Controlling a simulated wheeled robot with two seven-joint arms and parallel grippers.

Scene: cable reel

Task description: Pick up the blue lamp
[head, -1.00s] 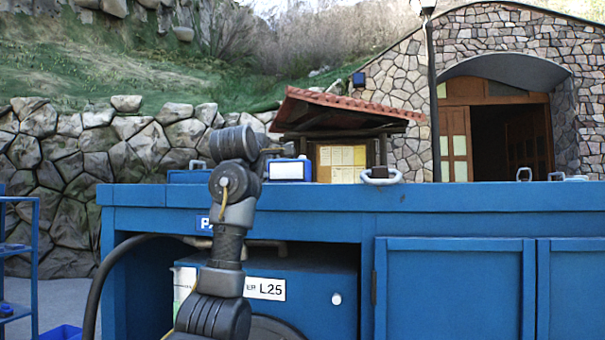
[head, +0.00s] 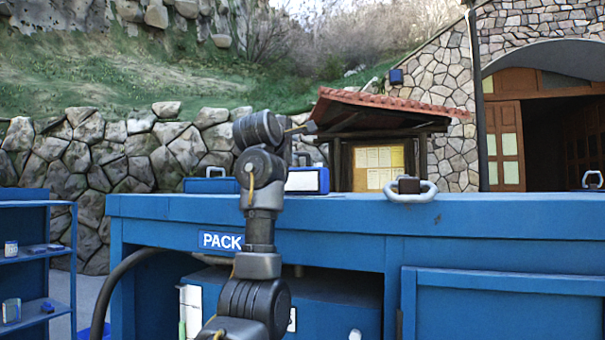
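I cannot tell for certain which thing is the blue lamp. A blue box with a white front (head: 306,181) stands on the blue bench, just right of my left arm. A small blue thing (head: 47,307) lies on a shelf at the far left, too small to make out. My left gripper (head: 306,127) is raised above the bench top and points right, in front of the small roofed notice board. It shows small and edge-on, so its fingers are unclear, and I see nothing held in it. My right gripper is out of view.
The blue bench (head: 300,212) spans the front, with a "PACK" label. A blue case (head: 211,185) and a grey shackle (head: 408,190) are on top. A blue shelf rack (head: 62,262) with small jars stands at left. A notice board (head: 378,166) rises behind.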

